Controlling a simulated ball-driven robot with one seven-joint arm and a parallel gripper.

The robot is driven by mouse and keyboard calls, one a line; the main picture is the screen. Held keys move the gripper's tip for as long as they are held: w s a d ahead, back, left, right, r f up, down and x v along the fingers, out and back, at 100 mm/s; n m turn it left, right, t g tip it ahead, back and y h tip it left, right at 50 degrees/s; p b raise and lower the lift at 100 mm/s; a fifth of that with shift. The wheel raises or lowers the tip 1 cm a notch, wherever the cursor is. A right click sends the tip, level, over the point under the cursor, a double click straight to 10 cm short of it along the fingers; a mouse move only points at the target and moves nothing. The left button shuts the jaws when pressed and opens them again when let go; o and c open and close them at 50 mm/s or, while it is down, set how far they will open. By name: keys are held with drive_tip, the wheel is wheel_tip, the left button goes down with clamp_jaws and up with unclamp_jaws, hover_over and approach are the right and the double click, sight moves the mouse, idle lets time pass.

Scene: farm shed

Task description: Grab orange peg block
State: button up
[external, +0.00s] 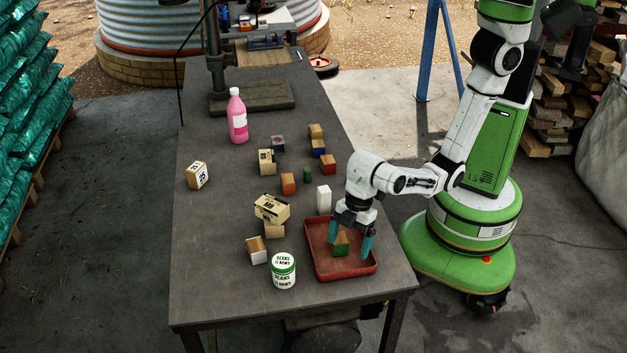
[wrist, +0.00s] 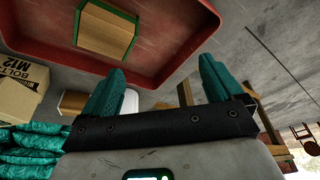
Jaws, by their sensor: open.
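A small orange block (external: 288,184) stands on the grey table, left of and farther back than the red tray (external: 312,262). I cannot tell from here whether it has a peg. My gripper (external: 351,246) has teal fingers and is open, pointing down over the red tray. A green block with a wood-coloured face (external: 341,245) sits in the tray near the left finger. In the wrist view, this green-edged block (wrist: 108,30) lies beyond the fingertips, toward the left finger, with nothing held between the fingers. The orange block cannot be made out in the wrist view.
A white block (external: 323,198) stands behind the tray. A beans can (external: 284,271) and a cardboard box (external: 271,208) are left of the tray. The table's left side is largely clear.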

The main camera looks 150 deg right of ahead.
drive_tip(key=s+d+r+m+g+p, duration=0.1)
drive_tip(key=s+d+m, duration=0.1)
drive_tip(key=d, duration=0.6)
drive_tip(key=s+d+r+m, duration=0.2)
drive_tip(key=d, duration=0.6)
drive_tip(key=m+g, duration=0.2)
drive_tip(key=m, duration=0.2)
approach(288, 178)
drive_tip(key=shift+s+a+f, duration=0.1)
drive_tip(key=shift+s+f, duration=0.1)
wheel_tip(288, 178, down, 4)
drive_tip(key=shift+f, duration=0.25)
drive_tip(key=shift+w+f+b, duration=0.15)
drive_tip(key=shift+f+b, duration=0.05)
drive_tip(key=shift+f, duration=1.2)
drive_tip(key=shift+w+f+b, duration=0.2)
drive_tip(key=shift+f, duration=1.25)
drive_tip(key=shift+c, duration=0.2)
drive_tip(key=c, duration=1)
